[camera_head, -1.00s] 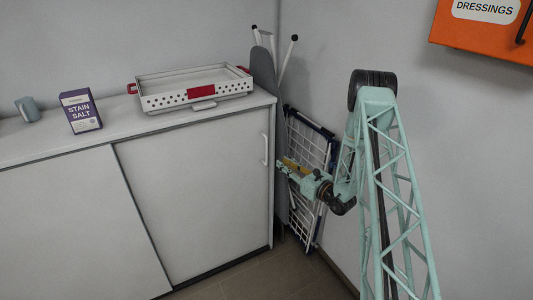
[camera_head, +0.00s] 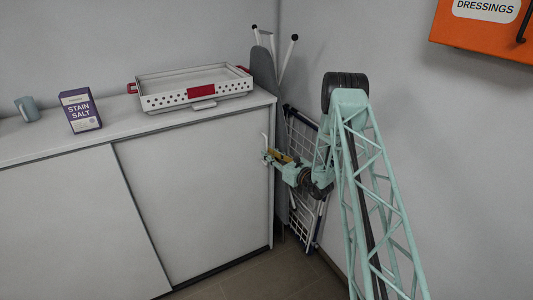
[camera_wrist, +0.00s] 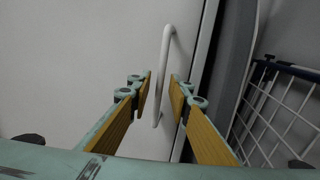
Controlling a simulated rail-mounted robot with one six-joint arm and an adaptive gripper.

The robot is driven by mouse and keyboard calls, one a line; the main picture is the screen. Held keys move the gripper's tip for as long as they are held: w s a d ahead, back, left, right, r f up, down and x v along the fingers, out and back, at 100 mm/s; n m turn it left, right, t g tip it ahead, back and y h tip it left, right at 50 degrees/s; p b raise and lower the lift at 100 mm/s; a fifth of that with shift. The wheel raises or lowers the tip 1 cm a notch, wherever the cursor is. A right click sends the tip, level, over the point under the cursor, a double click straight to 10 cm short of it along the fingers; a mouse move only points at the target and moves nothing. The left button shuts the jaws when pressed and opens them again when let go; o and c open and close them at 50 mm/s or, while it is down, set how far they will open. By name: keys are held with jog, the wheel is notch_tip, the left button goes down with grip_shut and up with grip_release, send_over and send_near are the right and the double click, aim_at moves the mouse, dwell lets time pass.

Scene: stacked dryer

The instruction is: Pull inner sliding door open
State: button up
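The inner sliding door (camera_head: 200,200) is the pale grey right-hand panel of the cabinet, and it is shut against the right frame. Its white vertical bar handle (camera_head: 264,143) is near the right edge, and it also shows in the wrist view (camera_wrist: 165,70). My gripper (camera_head: 268,157) is at the lower part of the handle. In the wrist view, my gripper (camera_wrist: 160,92) is open, with one yellow-padded finger on each side of the handle's lower end. I cannot tell whether either finger touches it.
The left door panel (camera_head: 80,225) stands beside the inner door. A white perforated tray (camera_head: 190,90), a Stain Salt box (camera_head: 80,111) and a grey mug (camera_head: 27,109) are on top. A drying rack (camera_head: 304,190) and an ironing board (camera_head: 263,68) lean right of the cabinet.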

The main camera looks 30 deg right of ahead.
jog(key=shift+x, duration=1)
jog(key=shift+c, duration=0.4)
grip_shut()
